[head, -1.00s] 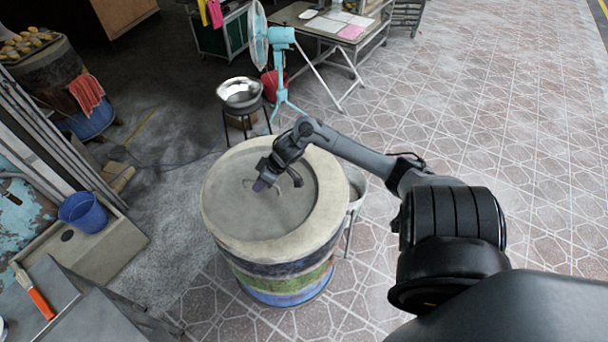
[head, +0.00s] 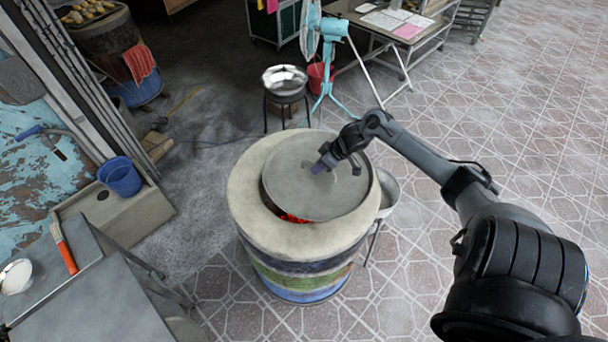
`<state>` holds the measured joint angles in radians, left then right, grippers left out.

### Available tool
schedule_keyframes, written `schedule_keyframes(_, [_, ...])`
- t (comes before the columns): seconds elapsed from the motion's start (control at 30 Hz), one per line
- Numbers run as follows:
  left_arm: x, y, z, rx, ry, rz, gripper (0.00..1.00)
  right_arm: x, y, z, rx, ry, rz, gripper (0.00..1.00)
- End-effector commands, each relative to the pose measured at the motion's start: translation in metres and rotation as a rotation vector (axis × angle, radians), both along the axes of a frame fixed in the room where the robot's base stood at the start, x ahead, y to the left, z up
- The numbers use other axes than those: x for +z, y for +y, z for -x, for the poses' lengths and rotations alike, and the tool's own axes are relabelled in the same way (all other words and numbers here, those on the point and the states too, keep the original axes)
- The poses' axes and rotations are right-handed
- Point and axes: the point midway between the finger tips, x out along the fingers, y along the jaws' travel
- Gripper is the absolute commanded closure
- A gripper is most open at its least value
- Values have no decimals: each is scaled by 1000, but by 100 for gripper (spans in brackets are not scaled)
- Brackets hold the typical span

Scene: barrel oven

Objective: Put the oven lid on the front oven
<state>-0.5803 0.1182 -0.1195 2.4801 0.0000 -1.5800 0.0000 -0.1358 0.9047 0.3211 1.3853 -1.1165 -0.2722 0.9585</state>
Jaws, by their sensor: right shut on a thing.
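The front oven (head: 250,205) is a round barrel with a thick pale rim and a painted side, in the middle of the head view. The oven lid (head: 300,192), a grey disc, is over its mouth, shifted toward the back right. A dark gap with glowing red coals shows along the mouth's left and front edge. My right gripper (head: 320,167) reaches in from the right and is shut on the lid near its centre; its fingers hide the handle. I cannot tell whether the lid touches the rim. My left gripper is not in view.
A metal bowl on a stand (head: 285,80) and a light-blue fan (head: 328,45) stand behind the oven. A metal basin (head: 388,190) is close at its right. A grey table (head: 85,300) with a brush (head: 64,248) is at the lower left. Tiled floor at right is open.

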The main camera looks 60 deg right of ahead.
Motion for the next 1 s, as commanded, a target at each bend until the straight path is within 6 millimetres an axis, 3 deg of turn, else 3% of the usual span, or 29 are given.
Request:
schedule_keyframes(0.2, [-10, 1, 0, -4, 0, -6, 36, -19, 1, -35, -2, -6, -2, 100])
schedule_keyframes(0.4, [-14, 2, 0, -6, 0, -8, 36, -31, 2, -54, -2, -4, -1, 100])
schedule_keyframes(0.73, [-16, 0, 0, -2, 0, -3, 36, -39, 3, -60, -1, -2, -1, 100])
schedule_keyframes(1.0, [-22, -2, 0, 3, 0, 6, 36, -70, 3, -60, -2, -1, -1, 100])
